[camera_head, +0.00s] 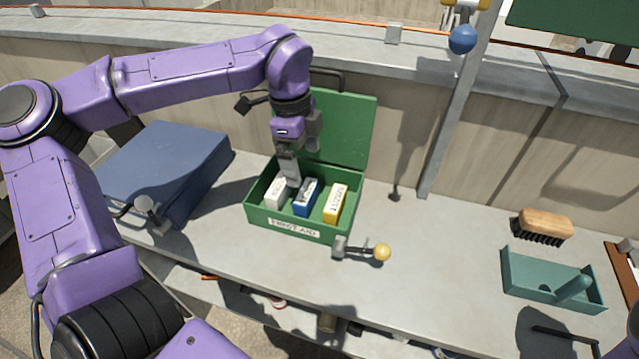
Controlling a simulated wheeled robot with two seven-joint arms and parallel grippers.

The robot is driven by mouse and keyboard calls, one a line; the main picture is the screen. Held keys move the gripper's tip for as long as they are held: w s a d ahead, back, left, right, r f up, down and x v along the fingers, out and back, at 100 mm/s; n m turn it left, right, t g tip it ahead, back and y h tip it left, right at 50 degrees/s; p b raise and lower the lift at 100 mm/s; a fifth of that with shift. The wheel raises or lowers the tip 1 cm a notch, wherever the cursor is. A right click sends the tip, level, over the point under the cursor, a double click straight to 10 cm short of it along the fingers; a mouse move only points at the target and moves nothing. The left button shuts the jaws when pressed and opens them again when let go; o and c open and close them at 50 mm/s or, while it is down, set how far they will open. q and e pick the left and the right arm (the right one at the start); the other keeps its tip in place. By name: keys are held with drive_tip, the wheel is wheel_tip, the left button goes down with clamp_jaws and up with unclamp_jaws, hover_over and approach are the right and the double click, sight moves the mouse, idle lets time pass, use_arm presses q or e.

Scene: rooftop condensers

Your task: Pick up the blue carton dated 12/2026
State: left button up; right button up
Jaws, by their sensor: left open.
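A green first aid box (262,221) stands on the grey ledge with its lid open against the wall. Inside stand three cartons side by side: a white one (277,194) at left, a blue one (305,199) in the middle and a yellow one (335,204) at right. Their printing is too small to read, so I cannot confirm the date 12/2026. My left gripper (290,178) points down into the box, open, at the white and blue cartons' back ends. I cannot tell whether it touches either one. My right gripper is not in view.
A blue case (165,160) lies left of the box. A yellow-knobbed lever (382,252) sits close to the box's front right corner. A brush (543,224) and a teal tray (525,280) lie at right. The ledge between is mostly clear, with a slanted post behind.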

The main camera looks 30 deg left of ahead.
sight(306, 191)
use_arm(q)
drive_tip(key=f, duration=0.6)
drive_tip(key=f+p, duration=0.1)
drive_tip(key=f, duration=0.2)
drive_tip(key=shift+s+d+f, duration=0.25)
drive_tip(key=shift+d+f, duration=0.05)
drive_tip(key=shift+d, duration=0.1)
drive_tip(key=c, duration=0.7)
